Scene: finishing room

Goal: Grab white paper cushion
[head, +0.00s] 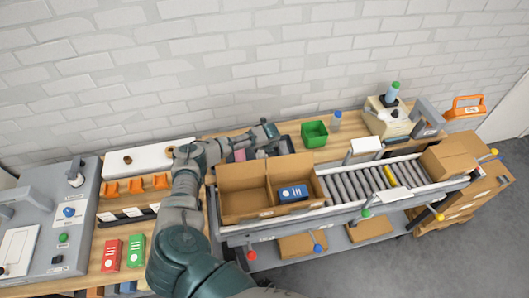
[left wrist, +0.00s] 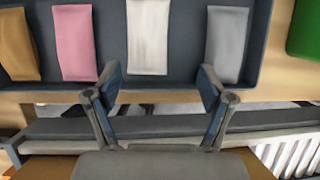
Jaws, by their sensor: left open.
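The white paper cushion (left wrist: 148,36) lies in a dark grey tray (left wrist: 110,84), between a pink cushion (left wrist: 74,42) and a grey cushion (left wrist: 227,44). A brown cushion (left wrist: 17,44) lies at the far left of the row. My left gripper (left wrist: 158,76) is open and empty, its fingertips spread on either side of the white cushion's near end, apart from it in the picture. In the head view my left gripper (head: 270,134) is over the tray (head: 289,141) and hides part of it. My right gripper is not in view.
A green bin (head: 314,134) and a bottle (head: 336,121) stand right of the tray. A brick wall rises behind.

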